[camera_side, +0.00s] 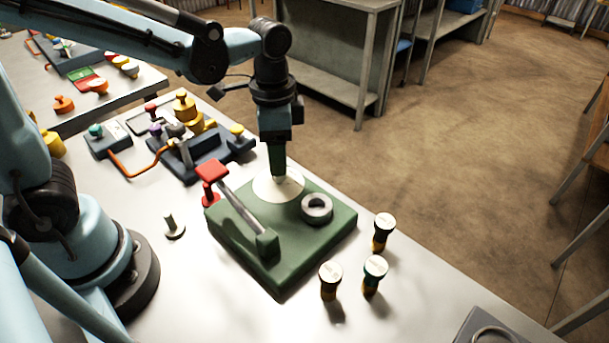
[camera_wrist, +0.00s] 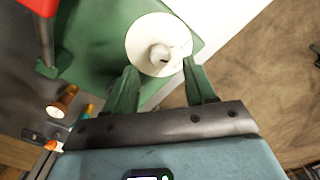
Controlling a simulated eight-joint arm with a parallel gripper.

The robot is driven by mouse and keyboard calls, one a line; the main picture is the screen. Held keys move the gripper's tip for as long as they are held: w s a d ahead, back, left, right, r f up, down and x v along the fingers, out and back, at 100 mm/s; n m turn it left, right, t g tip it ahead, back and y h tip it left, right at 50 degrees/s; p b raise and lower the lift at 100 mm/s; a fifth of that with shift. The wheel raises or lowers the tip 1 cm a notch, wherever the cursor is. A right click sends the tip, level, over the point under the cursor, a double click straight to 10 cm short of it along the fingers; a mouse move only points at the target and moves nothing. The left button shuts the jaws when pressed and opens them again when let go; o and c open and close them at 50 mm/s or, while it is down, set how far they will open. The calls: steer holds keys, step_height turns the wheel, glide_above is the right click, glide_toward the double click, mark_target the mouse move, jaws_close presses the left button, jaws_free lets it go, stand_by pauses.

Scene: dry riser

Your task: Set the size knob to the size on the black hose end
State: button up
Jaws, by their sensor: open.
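The size knob (camera_wrist: 158,58) is a small pale knob with a dark mark, in the middle of a round cream dial (camera_wrist: 140,38). The dial also shows in the side view (camera_side: 265,186), on the green block (camera_side: 240,240). My gripper (camera_wrist: 159,68) is open, its two green fingers on either side of the knob; contact cannot be told. In the side view my gripper (camera_side: 277,172) points down over the dial and hides the knob. Three dark hose ends with pale tops stand right of the block: one behind (camera_side: 380,240), one in front (camera_side: 371,283), one left (camera_side: 329,289). Their size marks are unreadable.
The block also bears a red-handled lever (camera_side: 211,171) with a grey bar and a grey ring (camera_side: 317,208). A small grey peg (camera_side: 173,227) stands left of it. A dark fixture with yellow knobs (camera_side: 205,152) lies behind.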

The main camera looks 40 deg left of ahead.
steer(key=shift+f, duration=1.85)
steer(key=shift+c, duration=0.5)
